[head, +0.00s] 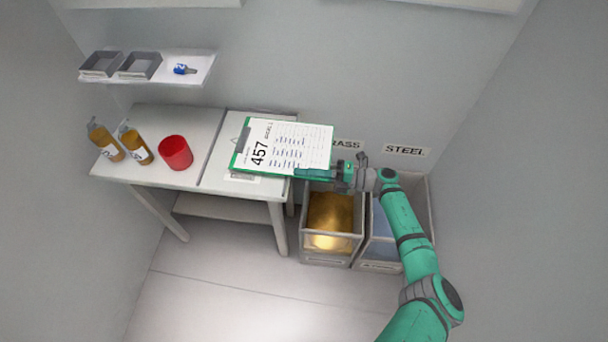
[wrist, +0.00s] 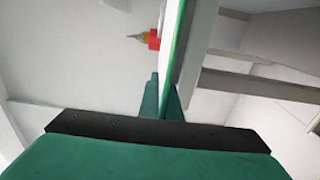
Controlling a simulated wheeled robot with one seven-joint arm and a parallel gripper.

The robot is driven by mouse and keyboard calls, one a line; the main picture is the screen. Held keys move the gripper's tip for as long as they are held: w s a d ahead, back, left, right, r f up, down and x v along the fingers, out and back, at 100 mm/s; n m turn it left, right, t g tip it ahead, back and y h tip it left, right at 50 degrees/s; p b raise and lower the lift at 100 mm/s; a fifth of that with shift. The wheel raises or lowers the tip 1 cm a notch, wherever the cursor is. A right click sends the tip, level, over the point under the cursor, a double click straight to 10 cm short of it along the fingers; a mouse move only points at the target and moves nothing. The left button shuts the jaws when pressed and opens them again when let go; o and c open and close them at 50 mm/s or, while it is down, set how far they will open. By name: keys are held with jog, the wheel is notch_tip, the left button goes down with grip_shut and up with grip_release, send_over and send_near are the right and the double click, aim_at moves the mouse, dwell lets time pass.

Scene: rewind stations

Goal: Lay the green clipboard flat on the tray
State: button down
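The green clipboard (head: 240,160) carries a white printed sheet marked 457 and has a grey clip at its left end. In the wrist view the clipboard (wrist: 178,45) shows edge-on between my fingers (wrist: 163,98). A pale panel (head: 222,150) with a label at its front lies partly under the clipboard; I cannot tell whether it is the tray. The clipboard hides much of it, and whether the two touch is unclear.
On the table's left (head: 150,172) stand a red cup (head: 176,153) and two amber bottles (head: 104,142) (head: 135,146). A wall shelf (head: 190,78) holds two grey trays (head: 101,65) (head: 140,66) and a small blue item (head: 183,69). Bins of brass (head: 331,221) and steel (head: 385,222) stand at right.

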jog(key=shift+f, duration=0.4)
jog(key=shift+a+f, duration=0.1)
jog(key=shift+f, duration=0.4)
jog(key=c, duration=2)
grip_release()
jog(key=shift+s, duration=0.1)
